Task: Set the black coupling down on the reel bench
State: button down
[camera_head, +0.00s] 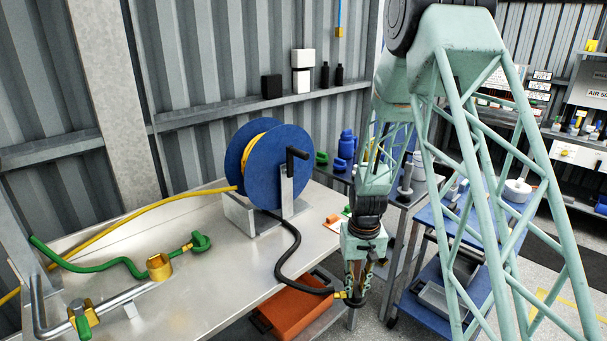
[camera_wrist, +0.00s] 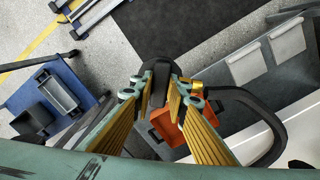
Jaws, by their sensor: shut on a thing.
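The black coupling (camera_wrist: 158,82) is between the fingers of my gripper (camera_wrist: 163,92) in the wrist view, with a brass fitting (camera_wrist: 195,84) beside it. A black hose (camera_head: 288,262) runs from the blue reel (camera_head: 262,168) over the bench edge to the coupling. The bench top is bare metal in its middle and front.
A green hose (camera_head: 105,267) with a green-handled fitting, a brass collar (camera_head: 159,266) and a metal pipe lie at the bench's left. An orange bin (camera_head: 297,308) is below the bench. A blue cart (camera_head: 430,215) stands right of my gripper.

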jog(key=w+r+m, duration=0.1)
jog(key=w+r, duration=0.4)
jog(key=r, duration=0.6)
jog(key=w+r+m, duration=0.2)
jog(key=w+r, duration=0.3)
jog(key=r, duration=0.6)
jog(key=shift+w+r, duration=0.2)
jog(key=shift+r, duration=0.1)
jog(key=shift+a, duration=0.1)
